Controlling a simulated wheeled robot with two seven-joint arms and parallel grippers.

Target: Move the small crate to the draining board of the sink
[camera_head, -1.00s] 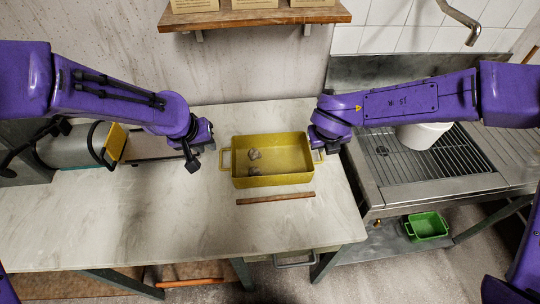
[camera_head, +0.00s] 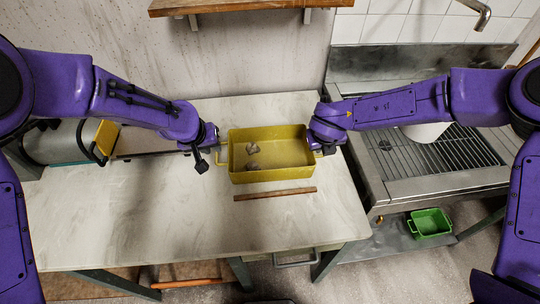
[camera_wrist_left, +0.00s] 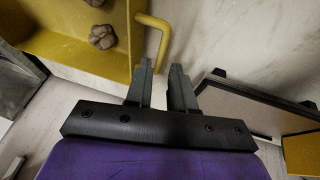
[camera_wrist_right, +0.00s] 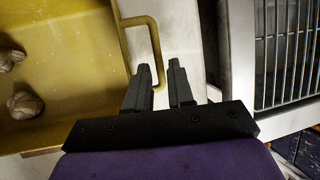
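The crate (camera_head: 270,178) is a yellow rectangular tub with a loop handle at each end. It sits on the pale worktop with grey lumps inside. My left gripper (camera_head: 212,150) is at its left handle; in the left wrist view the spread fingers (camera_wrist_left: 162,72) have the handle end (camera_wrist_left: 160,45) near the gap between their tips. My right gripper (camera_head: 326,148) is at the right handle; in the right wrist view its spread fingers (camera_wrist_right: 160,75) have the handle (camera_wrist_right: 152,45) at their tips. The sink's ribbed draining surface (camera_head: 462,150) is to the right, partly behind my right arm.
A brown stick (camera_head: 275,194) lies in front of the crate. A white bowl (camera_head: 424,131) stands on the sink unit, partly hidden by my right arm. A green tub (camera_head: 430,223) is on the lower shelf. A wooden wall shelf (camera_head: 240,5) hangs behind. The front-left worktop is clear.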

